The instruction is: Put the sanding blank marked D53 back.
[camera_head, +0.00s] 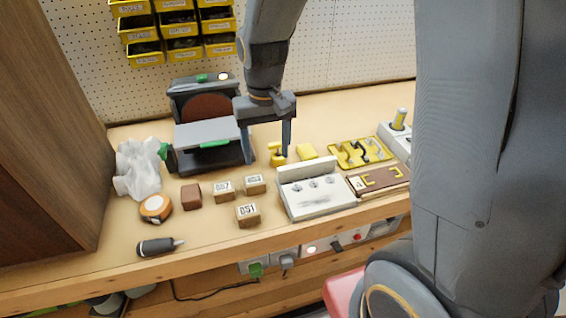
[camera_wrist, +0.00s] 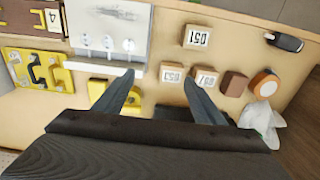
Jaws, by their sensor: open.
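Three wooden sanding blanks with white labels lie on the bench. The label on the back right blank (camera_head: 254,185) seems to read D53; it also shows in the wrist view (camera_wrist: 172,75). The blank at its left (camera_head: 224,191) seems to read D57. The blank in front (camera_head: 247,213) reads D51; it also shows in the wrist view (camera_wrist: 197,37). My gripper (camera_head: 268,157) is open and empty above the bench, behind the blanks. In the wrist view its fingertips (camera_wrist: 158,76) are apart, with D53 near the right fingertip.
A disc sander (camera_head: 208,132) stands behind the blanks. A white fixture (camera_head: 316,190), a brown tray (camera_head: 380,181) and a yellow tool tray (camera_head: 360,153) are at right.

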